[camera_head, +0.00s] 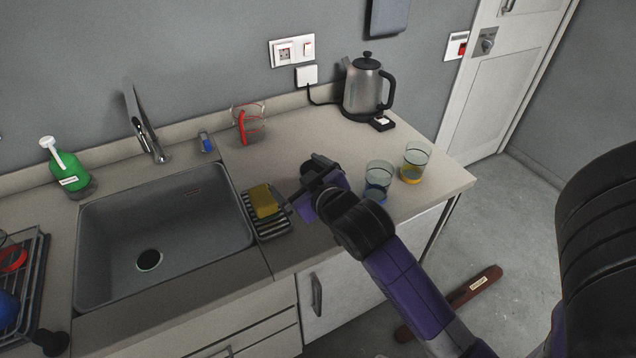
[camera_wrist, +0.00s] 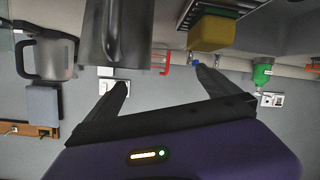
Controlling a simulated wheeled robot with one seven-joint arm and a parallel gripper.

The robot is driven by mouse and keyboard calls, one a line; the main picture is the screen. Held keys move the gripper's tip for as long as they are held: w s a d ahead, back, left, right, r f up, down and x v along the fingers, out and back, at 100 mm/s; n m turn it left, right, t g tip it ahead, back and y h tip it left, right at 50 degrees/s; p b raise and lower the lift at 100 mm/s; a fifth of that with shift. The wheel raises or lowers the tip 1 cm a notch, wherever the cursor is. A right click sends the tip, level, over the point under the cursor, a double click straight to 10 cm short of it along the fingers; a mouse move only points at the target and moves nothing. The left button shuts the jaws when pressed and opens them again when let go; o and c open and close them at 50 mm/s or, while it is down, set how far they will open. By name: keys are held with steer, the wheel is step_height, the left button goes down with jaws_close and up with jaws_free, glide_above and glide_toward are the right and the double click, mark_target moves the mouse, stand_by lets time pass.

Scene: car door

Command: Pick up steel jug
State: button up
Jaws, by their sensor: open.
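A blue-bottomed glass (camera_head: 377,182) and a yellow-bottomed glass (camera_head: 415,163) stand right of my gripper. A yellow sponge (camera_head: 264,201) lies on a rack beside the sink (camera_head: 170,235). A glass with a red part (camera_head: 248,125) stands behind.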

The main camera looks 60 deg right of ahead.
steer(key=d+r+m+g+p, duration=0.3)
steer(key=d+r+m+g, duration=0.15)
steer(key=d, duration=0.35)
steer(key=s+a+f+m+g+y, duration=0.1)
steer(key=s+a+f+g+y, duration=0.2)
steer(key=s+a+g+y, duration=0.15)
steer(key=shift+t, duration=0.3)
steer(key=shift+a+p+x, duration=0.15)
steer(key=shift+p+x, duration=0.15)
steer(key=shift+x, duration=1.65)
steer(key=shift+a+p+x, duration=0.1)
steer(key=shift+p+x, duration=0.2)
steer(key=shift+x, duration=1.7)
steer(key=c, duration=1.7)
